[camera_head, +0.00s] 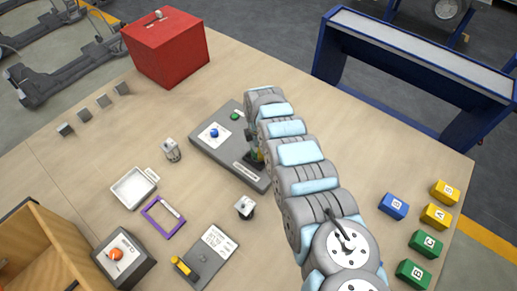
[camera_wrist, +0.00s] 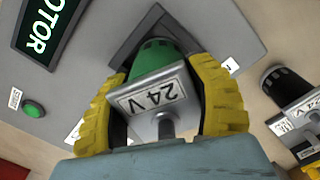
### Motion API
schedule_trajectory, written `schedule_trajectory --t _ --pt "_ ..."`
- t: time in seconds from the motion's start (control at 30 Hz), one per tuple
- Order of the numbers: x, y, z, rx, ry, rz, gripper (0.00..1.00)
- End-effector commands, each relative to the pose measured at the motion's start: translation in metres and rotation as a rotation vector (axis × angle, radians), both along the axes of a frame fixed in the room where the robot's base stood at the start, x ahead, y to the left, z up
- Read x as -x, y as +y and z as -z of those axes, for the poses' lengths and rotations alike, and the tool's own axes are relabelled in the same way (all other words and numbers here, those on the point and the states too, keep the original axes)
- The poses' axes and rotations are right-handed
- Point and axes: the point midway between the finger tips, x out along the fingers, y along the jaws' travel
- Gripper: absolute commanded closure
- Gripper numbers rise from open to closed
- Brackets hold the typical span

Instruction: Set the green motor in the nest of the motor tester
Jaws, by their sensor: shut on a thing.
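The green motor (camera_wrist: 152,60) is held between the yellow fingers of my gripper (camera_wrist: 160,85) in the wrist view. Its grey end plate, labelled 24 V, faces the camera. The motor tester (camera_head: 213,151) is a grey panel on the table with a blue knob and a green button. My gripper (camera_head: 255,158) is over its right part in the head view, where my arm mostly hides the motor. In the wrist view the motor's far end is at a dark-edged square nest (camera_wrist: 124,50) on the tester (camera_wrist: 85,80). I cannot tell how deep it sits.
Another motor (camera_wrist: 290,90) with a black end stands right of the tester in the wrist view. In the head view, small motors stand at the tester's left (camera_head: 171,150) and front (camera_head: 244,207). A red box (camera_head: 165,48) is behind; coloured blocks (camera_head: 425,244) are at right.

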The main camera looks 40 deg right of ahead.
Motion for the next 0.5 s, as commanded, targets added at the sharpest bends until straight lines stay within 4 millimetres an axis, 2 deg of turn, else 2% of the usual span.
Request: schedule_trajectory --t 0.4,0.43,0.5 --pt "-0.0006 -0.0006 0.0088 0.002 -0.001 0.000 0.84" --pt "-0.0005 -0.0007 0.0077 0.002 -0.001 0.000 0.34" --pt "-0.0005 -0.0006 0.0076 0.002 -0.001 0.000 0.14"
